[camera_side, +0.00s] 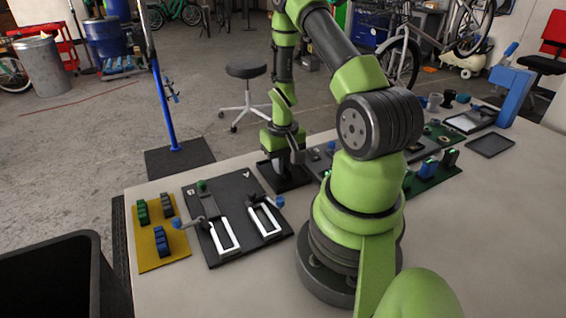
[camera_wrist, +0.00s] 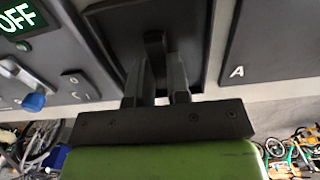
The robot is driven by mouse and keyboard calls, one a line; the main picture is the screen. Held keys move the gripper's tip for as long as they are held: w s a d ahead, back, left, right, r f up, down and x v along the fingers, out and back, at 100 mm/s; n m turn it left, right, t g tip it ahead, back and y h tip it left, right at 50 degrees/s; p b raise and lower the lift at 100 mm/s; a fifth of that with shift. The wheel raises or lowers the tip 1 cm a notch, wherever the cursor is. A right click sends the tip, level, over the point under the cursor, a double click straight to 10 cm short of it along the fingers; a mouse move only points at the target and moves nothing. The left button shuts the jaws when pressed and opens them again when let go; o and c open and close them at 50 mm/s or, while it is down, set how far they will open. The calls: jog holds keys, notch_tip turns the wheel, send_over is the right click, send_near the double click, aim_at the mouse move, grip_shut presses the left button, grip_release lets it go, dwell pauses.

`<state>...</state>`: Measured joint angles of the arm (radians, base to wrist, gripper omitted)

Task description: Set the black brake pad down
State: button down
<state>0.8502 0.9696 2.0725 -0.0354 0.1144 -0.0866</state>
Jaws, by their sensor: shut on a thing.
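In the wrist view my gripper (camera_wrist: 156,78) is shut on the black brake pad (camera_wrist: 154,44), a small dark piece between the two grey fingers. Below the pad is a black tray (camera_wrist: 104,12) with a raised rim. I cannot tell whether the pad touches the tray floor. In the side view my gripper (camera_side: 283,160) points down over the same black tray (camera_side: 290,184), and the pad is hidden there.
A yellow mat (camera_side: 150,257) with green, grey and blue pads lies at the left. Beside it is a black panel (camera_side: 225,196) with white frames and blue knobs. A green board (camera_side: 432,180) and an empty dark tray (camera_side: 489,146) lie at the right. The front table is clear.

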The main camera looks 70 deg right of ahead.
jog(key=c, duration=1.1)
grip_release()
jog(key=shift+f, duration=0.15)
jog(key=w+a+r+n+t, duration=0.1)
jog(key=w+a+r, duration=0.15)
jog(key=r, duration=0.75)
jog(key=w+a+r+t, duration=0.1)
jog(key=a+r, duration=0.2)
jog(key=r, duration=0.6)
jog(key=s+a+r+n+t+y, duration=0.1)
jog(key=s+a+r+n+t, duration=0.1)
jog(key=a+r, duration=0.3)
jog(key=s+a+r+n+t+y, duration=0.1)
jog(key=s+a+r, duration=0.4)
jog(key=a, duration=0.7)
jog(key=shift+a+r+n+t, duration=0.3)
jog(key=shift+r+n+t, duration=0.3)
jog(key=shift+t, duration=0.5)
